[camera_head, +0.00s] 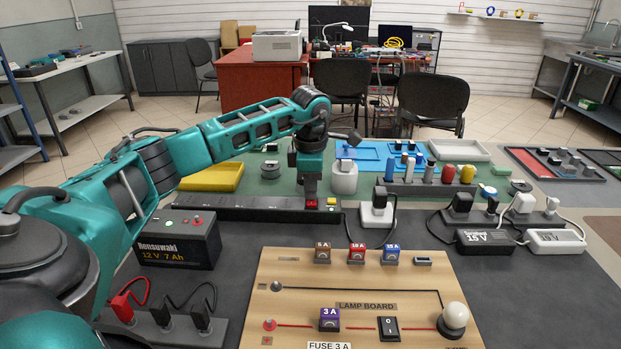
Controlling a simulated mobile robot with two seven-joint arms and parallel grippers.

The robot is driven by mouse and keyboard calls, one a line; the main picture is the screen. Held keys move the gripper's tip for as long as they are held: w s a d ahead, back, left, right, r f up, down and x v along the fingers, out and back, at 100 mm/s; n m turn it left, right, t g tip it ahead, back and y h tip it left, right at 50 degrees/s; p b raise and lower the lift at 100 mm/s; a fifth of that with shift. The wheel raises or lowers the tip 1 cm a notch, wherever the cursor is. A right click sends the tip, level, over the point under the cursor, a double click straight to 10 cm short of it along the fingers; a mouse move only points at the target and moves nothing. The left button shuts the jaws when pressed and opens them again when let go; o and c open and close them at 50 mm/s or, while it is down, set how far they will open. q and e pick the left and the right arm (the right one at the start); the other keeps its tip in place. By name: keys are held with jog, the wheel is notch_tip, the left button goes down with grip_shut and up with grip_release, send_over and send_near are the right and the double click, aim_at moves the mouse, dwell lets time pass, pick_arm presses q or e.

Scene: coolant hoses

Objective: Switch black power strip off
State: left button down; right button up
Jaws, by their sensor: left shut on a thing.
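A long black power strip (235,208) lies across the middle of the dark bench top. At its right end are a red switch (312,204) and a small yellow part (331,202). My left gripper (311,196) points straight down at this right end, directly at the red switch. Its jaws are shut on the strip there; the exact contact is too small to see. Whether the switch is on or off cannot be told. My right gripper is not in view.
A white plug block (376,214) with a cord stands just right of the strip. A battery (180,240) stands in front of its left part. The wooden lamp board (290,262) lies in front. A yellow tray (212,177) and a grey cup (344,178) are behind.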

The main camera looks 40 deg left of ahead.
pick_arm(q)
jog(key=shift+f+b, duration=0.3)
jog(key=shift+f, duration=0.2)
jog(key=shift+s, duration=0.1)
jog(key=shift+s+d+p, duration=0.35)
jog(key=shift+d+p, duration=0.05)
jog(key=shift+s+d+f, duration=0.1)
jog(key=shift+s+d, duration=0.05)
jog(key=shift+d, duration=0.05)
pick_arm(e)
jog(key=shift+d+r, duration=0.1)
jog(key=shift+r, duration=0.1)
pick_arm(q)
notch_tip(320, 180, up, 6)
jog(key=p, duration=0.4)
jog(key=shift+f, duration=0.25)
notch_tip(320, 180, up, 4)
notch_tip(320, 180, up, 5)
send_over(311, 202)
jog(key=shift+s+d+r+p, duration=0.25)
jog(key=shift+s+d+p, duration=0.1)
jog(key=shift+s, duration=0.1)
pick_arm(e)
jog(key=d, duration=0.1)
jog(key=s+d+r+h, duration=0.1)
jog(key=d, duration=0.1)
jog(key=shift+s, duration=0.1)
